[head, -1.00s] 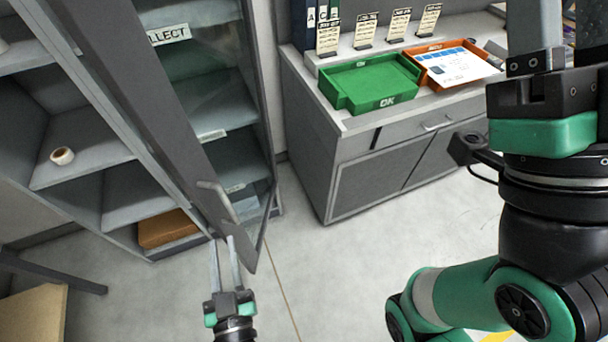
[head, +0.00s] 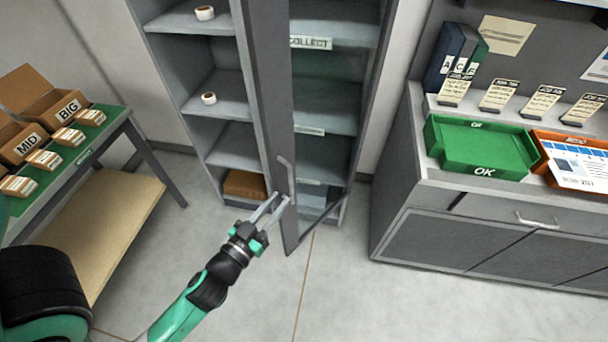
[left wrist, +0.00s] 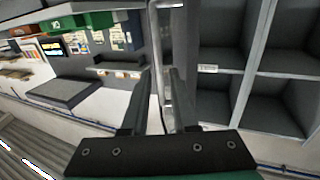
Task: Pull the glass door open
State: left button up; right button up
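The glass door (head: 270,110) is a tall grey-framed panel on the grey cabinet in the head view. It stands ajar, its lower free corner swung out over the floor. Its bar handle (head: 288,179) is on the outer face, low on the frame. My left gripper (head: 281,200) is just below the handle, by the door's free edge. In the left wrist view its two fingers (left wrist: 160,76) are apart, with the door's edge and handle (left wrist: 162,60) showing between and beyond them. I cannot tell whether either finger touches the door. My right gripper is out of view.
Cabinet shelves hold tape rolls (head: 208,98) and a brown box (head: 245,184). A green table (head: 100,130) with cartons stands left. A grey counter (head: 440,215) with a green tray (head: 480,150) and an orange tray (head: 550,142) stands right. The floor before the door is clear.

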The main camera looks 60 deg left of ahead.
pick_arm(q)
jog(key=p, duration=0.3)
send_over(296, 179)
jog(key=s+d, duration=0.2)
jog(key=d, duration=0.2)
jog(key=shift+w+a, duration=0.2)
jog(key=shift+w, duration=0.35)
grip_shut()
jog(key=shift+r, duration=0.1)
